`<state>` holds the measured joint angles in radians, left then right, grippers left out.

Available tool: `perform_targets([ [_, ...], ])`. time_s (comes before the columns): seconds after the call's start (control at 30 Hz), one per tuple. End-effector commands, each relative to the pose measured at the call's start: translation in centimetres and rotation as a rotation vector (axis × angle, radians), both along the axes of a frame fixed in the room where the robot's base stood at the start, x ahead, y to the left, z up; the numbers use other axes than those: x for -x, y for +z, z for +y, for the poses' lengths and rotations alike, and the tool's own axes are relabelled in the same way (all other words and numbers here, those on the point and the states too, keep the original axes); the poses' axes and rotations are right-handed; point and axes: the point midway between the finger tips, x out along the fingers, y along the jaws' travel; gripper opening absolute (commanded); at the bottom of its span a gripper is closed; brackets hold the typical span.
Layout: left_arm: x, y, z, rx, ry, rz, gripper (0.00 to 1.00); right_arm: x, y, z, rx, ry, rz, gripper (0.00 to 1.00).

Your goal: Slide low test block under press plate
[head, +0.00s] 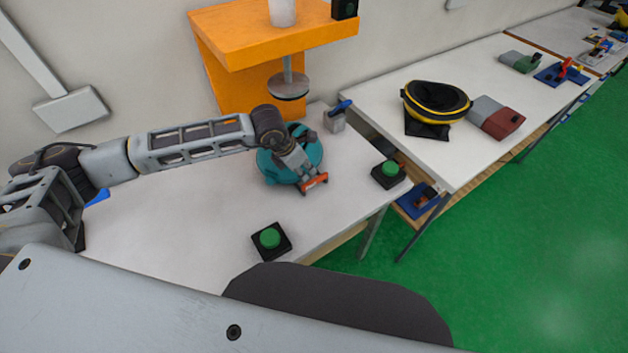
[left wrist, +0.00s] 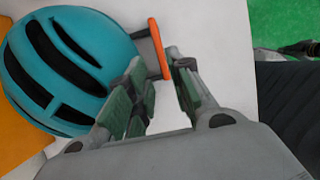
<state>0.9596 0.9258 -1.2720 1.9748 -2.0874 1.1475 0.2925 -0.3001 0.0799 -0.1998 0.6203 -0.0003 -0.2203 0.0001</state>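The round grey press plate (head: 288,88) hangs on a rod under an orange frame (head: 235,45) at the back of the near table. A teal helmet (head: 270,165) with dark slots lies on the table just in front of the frame; it fills the upper left of the left wrist view (left wrist: 95,35). My left gripper (head: 308,180) is low beside the helmet's front right. Its fingers are apart, with an orange bar-like piece (left wrist: 160,48) at the tips. I cannot tell what the bar belongs to. I cannot pick out the low test block. My right gripper is out of view.
Green push buttons stand at the table's front edge (head: 270,238) and right corner (head: 390,172). A small grey block with a blue lever (head: 336,120) stands right of the plate. A second table holds a black-yellow item (head: 436,102) and a grey-red block (head: 497,117).

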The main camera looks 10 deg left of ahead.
Motion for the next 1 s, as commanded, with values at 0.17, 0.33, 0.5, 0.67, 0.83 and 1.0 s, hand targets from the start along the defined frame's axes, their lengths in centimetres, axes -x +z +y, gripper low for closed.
perform_targets([
  [0.17,-0.6,-1.9,-0.6,0.000,0.000,0.001,0.22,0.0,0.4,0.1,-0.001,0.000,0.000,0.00],
  [0.33,-1.2,-3.8,-1.1,0.000,0.000,0.001,0.22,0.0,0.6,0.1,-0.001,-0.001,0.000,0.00],
  [0.5,-1.7,-5.7,-1.6,0.000,0.000,0.001,0.22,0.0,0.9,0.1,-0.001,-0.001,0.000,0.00],
  [0.67,-2.3,-7.4,-2.1,-0.001,-0.001,0.000,0.22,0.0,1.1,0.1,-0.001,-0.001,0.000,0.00],
  [0.83,-2.7,-8.9,-2.5,0.000,0.000,0.001,0.22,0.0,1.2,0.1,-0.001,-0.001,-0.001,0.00],
  [1.0,-3.1,-9.9,-2.8,0.000,0.000,0.000,0.22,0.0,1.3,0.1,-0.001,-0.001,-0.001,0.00],
])
